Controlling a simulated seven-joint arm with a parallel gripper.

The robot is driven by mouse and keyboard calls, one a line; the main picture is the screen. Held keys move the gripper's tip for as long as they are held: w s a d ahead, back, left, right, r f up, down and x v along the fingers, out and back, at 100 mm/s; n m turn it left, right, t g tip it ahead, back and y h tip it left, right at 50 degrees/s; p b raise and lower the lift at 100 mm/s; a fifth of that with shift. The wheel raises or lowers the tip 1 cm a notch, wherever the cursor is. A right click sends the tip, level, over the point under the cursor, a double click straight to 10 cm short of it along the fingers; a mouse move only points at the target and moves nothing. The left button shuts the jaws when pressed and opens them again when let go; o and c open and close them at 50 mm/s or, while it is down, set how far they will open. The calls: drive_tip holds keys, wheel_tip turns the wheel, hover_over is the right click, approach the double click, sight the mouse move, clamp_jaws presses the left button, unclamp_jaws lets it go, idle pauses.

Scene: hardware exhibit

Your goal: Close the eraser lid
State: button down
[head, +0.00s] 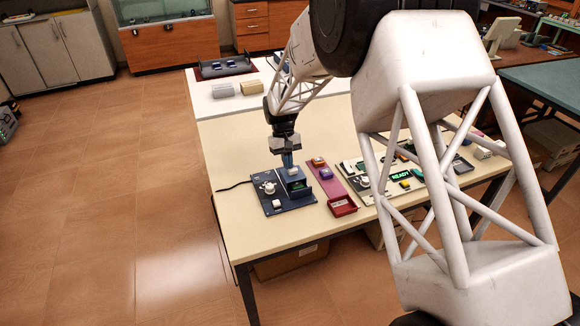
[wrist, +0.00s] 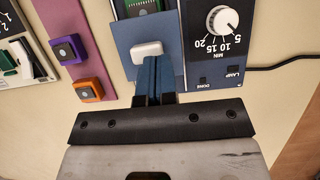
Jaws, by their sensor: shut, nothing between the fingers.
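The eraser (head: 270,205) is a dark blue panel on the table with a white dial, which also shows in the wrist view (wrist: 202,55). Its slate-blue lid (wrist: 127,42) carries a white block-shaped handle (wrist: 147,48). A green chip or board (wrist: 139,6) shows in a dark opening beyond the lid, so the lid does not cover it. My gripper (wrist: 155,66) is shut and empty, its blue fingers pointing at the handle's near side. Whether they touch it I cannot tell. In the head view my gripper (head: 287,161) is low over the lid area.
A red tray (head: 342,206) and a board with a green READY display (head: 401,174) stand to the right. The table's front left is clear.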

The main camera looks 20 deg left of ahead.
drive_tip(key=v, duration=1)
drive_tip(key=shift+w+a, duration=0.2)
drive_tip(key=shift+w, duration=0.05)
drive_tip(key=shift+a, duration=0.1)
drive_tip(key=w+a, duration=0.3)
drive_tip(key=w, duration=0.1)
drive_tip(key=shift+a, duration=0.3)
drive_tip(key=shift+s, duration=0.1)
drive_tip(key=x, duration=0.9)
drive_tip(key=shift+f, duration=0.1)
drive_tip(key=shift+s+d+f, duration=0.25)
drive_tip(key=shift+s+d, duration=0.25)
drive_tip(key=shift+d, duration=0.05)
drive_tip(key=shift+s+d+f, duration=0.1)
drive_tip(key=shift+s+d, duration=0.85)
drive_tip(key=shift+d, duration=0.05)
drive_tip(key=shift+s, duration=0.1)
